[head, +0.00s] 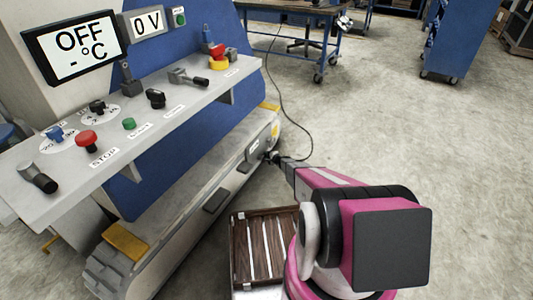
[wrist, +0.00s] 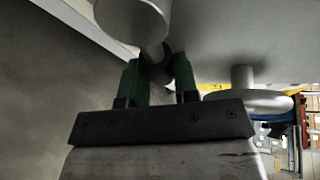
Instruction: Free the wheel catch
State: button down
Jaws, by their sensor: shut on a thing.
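My gripper (wrist: 160,83) has two green fingers, one on each side of a dark round piece on a thin grey stem, which looks to be the wheel catch (wrist: 154,52). It is shut on this piece. The stem leads up to a thick light-grey cylinder (wrist: 130,14). In the head view my gripper (head: 270,157) is small and low, at the right end of the machine's base (head: 188,205), next to a small label plate (head: 253,147). The fingers and catch are too small there to make out clearly.
A control shelf (head: 150,115) with knobs and buttons is above the base. A slatted wooden crate (head: 262,250) stands beside my arm. A dark cable (head: 285,115) lies on the floor near the base. The floor to the right is clear. A blue wheeled cabinet (head: 462,35) stands behind.

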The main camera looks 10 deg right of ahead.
jog(key=shift+s+a+f+m+g+y, duration=0.15)
jog(key=shift+s+f+m+g+y, duration=0.1)
jog(key=shift+f+m+g, duration=0.4)
jog(key=shift+s+a+f+m+g+y, duration=0.2)
jog(key=shift+s+f+m+g, duration=0.15)
jog(key=shift+m, duration=0.45)
jog(key=shift+s+a+f+m+g+y, duration=0.15)
jog(key=shift+s+f+m+g, duration=0.05)
jog(key=shift+f+m+g, duration=0.5)
jog(key=shift+r, duration=0.1)
jog(key=c, duration=0.9)
grip_release()
jog(key=shift+o, duration=0.2)
jog(key=v, duration=1)
jog(key=shift+s+d, duration=0.25)
jog(key=shift+s, duration=0.05)
jog(key=shift+r, duration=0.15)
